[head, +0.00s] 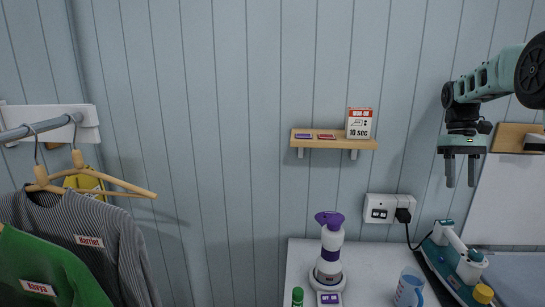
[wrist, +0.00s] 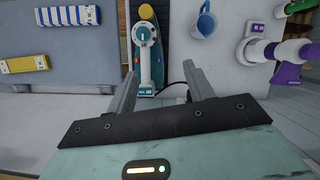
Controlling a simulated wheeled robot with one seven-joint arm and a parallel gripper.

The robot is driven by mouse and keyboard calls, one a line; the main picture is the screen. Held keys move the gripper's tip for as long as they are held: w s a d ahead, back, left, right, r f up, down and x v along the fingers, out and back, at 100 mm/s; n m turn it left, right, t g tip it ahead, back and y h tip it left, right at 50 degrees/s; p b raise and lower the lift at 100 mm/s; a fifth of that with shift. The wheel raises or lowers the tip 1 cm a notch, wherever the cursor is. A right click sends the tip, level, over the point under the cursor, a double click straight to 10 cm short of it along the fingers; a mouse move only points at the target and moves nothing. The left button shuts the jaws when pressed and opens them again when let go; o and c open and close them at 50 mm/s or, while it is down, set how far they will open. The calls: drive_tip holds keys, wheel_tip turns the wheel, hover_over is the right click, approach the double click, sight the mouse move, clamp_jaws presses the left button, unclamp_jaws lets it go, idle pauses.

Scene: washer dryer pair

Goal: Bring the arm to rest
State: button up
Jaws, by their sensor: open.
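My gripper (head: 461,172) hangs at the end of my teal arm on the right of the head view, fingers pointing down. It is open and empty, in the air above the iron and well clear of the counter. In the wrist view my gripper (wrist: 165,92) shows two grey fingers spread apart with nothing between them. The iron (head: 462,262) also shows in the head view, below my gripper.
A wooden shelf (head: 325,143) with a card box (head: 359,123) is on the wall. Shirts (head: 75,235) hang from a rail (head: 35,128) at left. A power cord (head: 412,236) runs from a socket (head: 383,208).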

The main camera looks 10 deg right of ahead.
drive_tip(key=s+a+n+t, duration=0.1)
drive_tip(key=s+a+n, duration=0.15)
drive_tip(key=a, duration=1.25)
drive_tip(key=s+a+n+t, duration=0.15)
drive_tip(key=s+a, duration=0.25)
drive_tip(key=a, duration=1)
drive_tip(key=s+a+f+n, duration=0.1)
drive_tip(key=s+a, duration=0.3)
drive_tip(key=s, duration=0.4)
drive_tip(key=s+a+f+n+t, duration=0.1)
drive_tip(key=s+a+f, duration=0.2)
drive_tip(key=s, duration=0.5)
drive_tip(key=s+a+f+n, duration=0.1)
drive_tip(key=s+a+f, duration=0.1)
drive_tip(key=s+a, duration=0.3)
drive_tip(key=s, duration=0.4)
drive_tip(key=shift+a+f+n+t, duration=0.25)
drive_tip(key=shift+f+n+t, duration=0.1)
drive_tip(key=shift+n, duration=0.05)
